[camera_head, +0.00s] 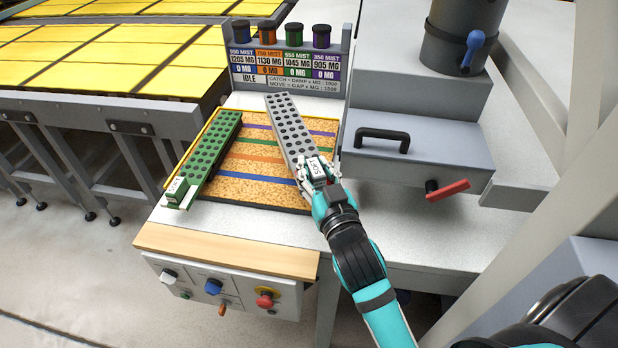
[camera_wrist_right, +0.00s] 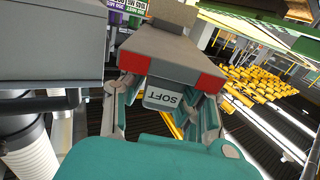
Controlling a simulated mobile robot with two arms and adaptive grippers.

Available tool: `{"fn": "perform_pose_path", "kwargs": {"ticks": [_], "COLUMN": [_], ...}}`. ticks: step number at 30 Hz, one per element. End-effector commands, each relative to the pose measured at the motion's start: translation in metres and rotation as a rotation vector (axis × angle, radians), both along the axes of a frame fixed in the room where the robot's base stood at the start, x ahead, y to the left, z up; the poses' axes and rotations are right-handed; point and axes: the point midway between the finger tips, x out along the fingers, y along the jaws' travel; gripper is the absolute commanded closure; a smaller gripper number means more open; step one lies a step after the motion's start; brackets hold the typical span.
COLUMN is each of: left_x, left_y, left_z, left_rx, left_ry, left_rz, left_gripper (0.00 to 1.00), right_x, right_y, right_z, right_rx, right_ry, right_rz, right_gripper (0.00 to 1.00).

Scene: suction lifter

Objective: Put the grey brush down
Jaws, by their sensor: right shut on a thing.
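The grey brush (camera_head: 288,128) is a long bar with rows of dark holes and a pale handle end marked SOFT. My right gripper (camera_head: 318,172) is shut on that end. The brush lies over the right side of the striped, speckled mat (camera_head: 262,194); I cannot tell whether it touches the mat. In the right wrist view, the SOFT label (camera_wrist_right: 166,99) shows between the fingers (camera_wrist_right: 163,103). A green brush (camera_head: 211,150), with a similar label, lies along the mat's left side. My left gripper is out of view.
A grey box with a black handle (camera_head: 382,134) and red lever (camera_head: 447,190) is close on the right. A wooden strip (camera_head: 226,251) and control knobs are in front. Yellow panels fill the back left.

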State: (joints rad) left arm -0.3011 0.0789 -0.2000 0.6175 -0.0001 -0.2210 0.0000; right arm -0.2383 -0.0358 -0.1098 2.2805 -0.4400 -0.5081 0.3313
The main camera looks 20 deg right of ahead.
Motion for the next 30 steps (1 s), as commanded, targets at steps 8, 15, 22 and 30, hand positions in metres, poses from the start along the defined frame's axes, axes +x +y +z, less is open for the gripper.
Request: {"fn": "perform_pose_path", "kwargs": {"ticks": [8, 15, 22, 30], "left_x": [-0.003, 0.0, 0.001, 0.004], "left_y": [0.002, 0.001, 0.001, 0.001], "left_z": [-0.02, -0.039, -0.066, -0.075], "left_rx": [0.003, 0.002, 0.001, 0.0], "left_ry": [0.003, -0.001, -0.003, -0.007], "left_rz": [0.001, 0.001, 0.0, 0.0], "left_gripper": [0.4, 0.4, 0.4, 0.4], "right_x": [0.0, 0.0, -0.001, 0.0], "right_y": [0.0, 0.001, 0.001, 0.0], "right_z": [-0.023, -0.043, -0.069, -0.084], "right_rx": [0.0, 0.0, 0.0, 0.0], "right_ry": [-0.005, -0.004, -0.004, -0.004], "right_rz": [0.002, 0.002, 0.002, 0.002], "right_gripper": [1.0, 1.0, 1.0, 1.0]}}
